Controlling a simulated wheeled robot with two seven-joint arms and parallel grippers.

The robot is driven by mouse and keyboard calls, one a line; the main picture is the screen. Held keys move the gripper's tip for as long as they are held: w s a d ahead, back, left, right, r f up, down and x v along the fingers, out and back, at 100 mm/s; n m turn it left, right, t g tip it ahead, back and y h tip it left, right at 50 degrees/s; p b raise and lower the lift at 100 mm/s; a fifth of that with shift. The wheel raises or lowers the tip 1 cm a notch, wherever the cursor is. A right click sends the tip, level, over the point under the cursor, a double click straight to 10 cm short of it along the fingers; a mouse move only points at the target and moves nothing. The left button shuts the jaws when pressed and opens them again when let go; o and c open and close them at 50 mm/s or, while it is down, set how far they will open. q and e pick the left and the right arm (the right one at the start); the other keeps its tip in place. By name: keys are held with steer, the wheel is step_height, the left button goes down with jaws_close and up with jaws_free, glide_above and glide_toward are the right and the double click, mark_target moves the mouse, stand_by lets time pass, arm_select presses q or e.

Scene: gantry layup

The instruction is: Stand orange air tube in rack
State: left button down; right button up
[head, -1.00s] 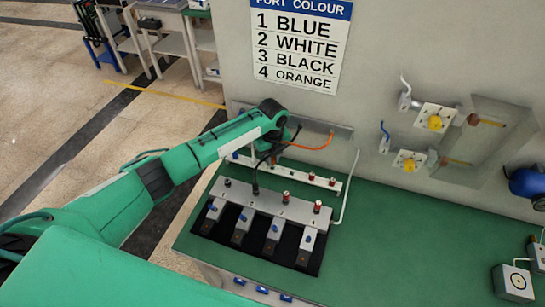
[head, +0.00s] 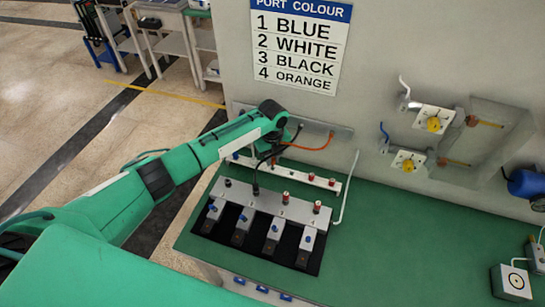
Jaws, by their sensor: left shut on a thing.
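The orange air tube (head: 312,148) runs in a curve from the grey wall rail (head: 345,132) leftwards to the end of my left arm. My left gripper (head: 276,157) points down there, shut on the orange tube; its fingertips are dark, small and partly hidden by the wrist. A black tube (head: 257,172) hangs close beside it and runs down to the grey port block (head: 270,203). A pale strip (head: 318,180), possibly the rack, lies just behind the block, below the gripper. My right gripper is out of the picture.
A white tube (head: 347,190) stands bent at the strip's right end. Red and dark fittings top the block. A port colour sign (head: 298,45) is on the wall. Wall fixtures (head: 433,124) with yellow knobs stand out at right. The green bench (head: 410,235) is clear right of the block.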

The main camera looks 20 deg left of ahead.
arm_select(q)
steer(key=shift+f+b, duration=0.3)
steer(key=shift+f, duration=0.1)
steer(key=shift+f+b, duration=0.65)
steer(key=shift+f, duration=0.4)
steer(key=c, duration=1.3)
jaws_free()
steer(key=shift+r, duration=0.15)
step_height(320, 180, up, 12)
steer(key=b, duration=0.3)
steer(key=shift+b, duration=0.35)
steer(key=shift+r, duration=0.8)
